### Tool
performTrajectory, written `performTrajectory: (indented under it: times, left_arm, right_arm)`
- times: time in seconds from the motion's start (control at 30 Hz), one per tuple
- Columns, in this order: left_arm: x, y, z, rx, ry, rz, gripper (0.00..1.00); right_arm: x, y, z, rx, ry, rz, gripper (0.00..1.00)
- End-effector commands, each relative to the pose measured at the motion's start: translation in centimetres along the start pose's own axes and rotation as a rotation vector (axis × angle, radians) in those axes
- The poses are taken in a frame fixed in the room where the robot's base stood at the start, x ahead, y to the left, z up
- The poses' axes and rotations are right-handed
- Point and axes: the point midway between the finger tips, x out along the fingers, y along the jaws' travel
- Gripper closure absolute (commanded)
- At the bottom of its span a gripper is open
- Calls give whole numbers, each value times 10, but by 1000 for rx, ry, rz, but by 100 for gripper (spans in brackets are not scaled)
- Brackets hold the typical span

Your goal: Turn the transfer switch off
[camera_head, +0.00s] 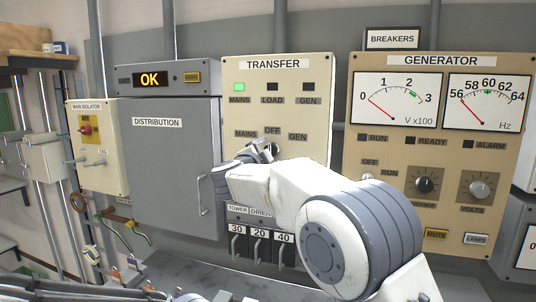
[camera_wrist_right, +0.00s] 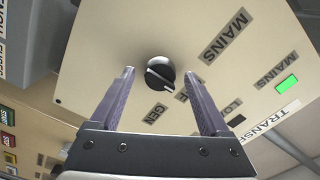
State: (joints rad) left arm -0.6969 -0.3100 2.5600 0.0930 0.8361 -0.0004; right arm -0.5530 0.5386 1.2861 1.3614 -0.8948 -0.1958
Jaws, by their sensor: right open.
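The transfer panel (camera_head: 317,110) is beige, with MAINS, OFF and GEN labels around its switch. The black round transfer switch knob (camera_wrist_right: 160,73) has a white line across its face; in this turned wrist view the line slants down to the right. I cannot tell for sure which label it marks. In the head view the knob (camera_head: 272,149) is partly hidden by my right gripper (camera_head: 258,153). My right gripper is open, its two fingers either side of the knob in the wrist view, apart from it. One finger partly covers the OFF label (camera_wrist_right: 201,87).
The green MAINS lamp (camera_head: 239,87) is lit; LOAD and GEN lamps are dark. The distribution cabinet (camera_head: 165,165) is at left, the generator panel (camera_head: 441,148) at right. Breakers (camera_head: 259,246) sit below the transfer panel, partly behind my right arm.

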Motion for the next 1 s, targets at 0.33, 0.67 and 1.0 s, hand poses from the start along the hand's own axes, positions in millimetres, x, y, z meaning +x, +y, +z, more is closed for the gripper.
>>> performTrajectory:
  times: [0.33,0.67,1.0]
  left_arm:
    - [26,-2,1,0,0,0,50]
    - [34,-2,2,0,0,0,50]
    - [34,-2,2,0,0,0,50]
  right_arm:
    - [-63,2,2,2,-3,-3,20]
    - [-100,1,0,0,-1,0,20]
    - [-100,1,-1,-4,-1,-2,20]
